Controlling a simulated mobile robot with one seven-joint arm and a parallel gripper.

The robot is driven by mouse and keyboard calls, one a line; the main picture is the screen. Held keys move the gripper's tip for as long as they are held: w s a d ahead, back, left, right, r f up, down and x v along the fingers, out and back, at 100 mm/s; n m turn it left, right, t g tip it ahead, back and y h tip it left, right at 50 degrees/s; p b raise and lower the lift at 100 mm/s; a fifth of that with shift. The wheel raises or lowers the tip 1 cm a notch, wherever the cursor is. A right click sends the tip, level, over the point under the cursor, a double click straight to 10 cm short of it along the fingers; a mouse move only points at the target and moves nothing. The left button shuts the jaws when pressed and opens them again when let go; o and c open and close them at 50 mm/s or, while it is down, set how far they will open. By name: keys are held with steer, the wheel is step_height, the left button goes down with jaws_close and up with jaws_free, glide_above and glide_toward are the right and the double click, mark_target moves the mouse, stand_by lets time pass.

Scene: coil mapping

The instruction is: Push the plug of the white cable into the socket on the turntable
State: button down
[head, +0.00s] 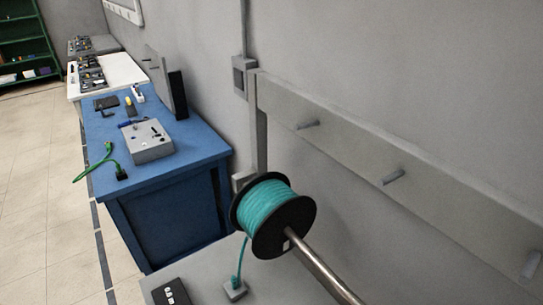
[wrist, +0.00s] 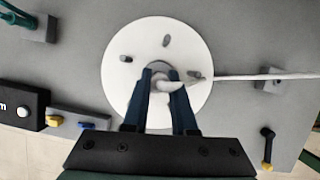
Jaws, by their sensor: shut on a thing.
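The turntable (wrist: 116,82) is a white disc in the wrist view, with several short grey pegs on it. My gripper (wrist: 158,72) reaches over its middle with two dark blue fingers, shut on the plug (wrist: 165,86) of the white cable. The socket is not clearly visible; the fingers and plug cover the disc's centre. I cannot tell whether the plug touches it. My gripper and the turntable are not in the head view.
A grey block (wrist: 270,86) lies under the cable at right. A black box (wrist: 22,106) and a grey block with a teal cable (wrist: 40,28) are at left. In the head view, a teal cable spool (head: 272,215) stands before a blue workbench (head: 170,205) and a wall rail (head: 380,150).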

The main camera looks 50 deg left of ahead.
steer(key=shift+f, duration=0.15)
stand_by(0.5)
steer(key=shift+f+b, duration=0.6)
steer(key=shift+f, duration=0.4)
steer(key=shift+f+b, duration=0.55)
steer(key=shift+f, duration=0.5)
stand_by(0.6)
steer(key=c, duration=0.6)
jaws_free()
steer(key=shift+c, duration=0.2)
steer(key=v, duration=1.3)
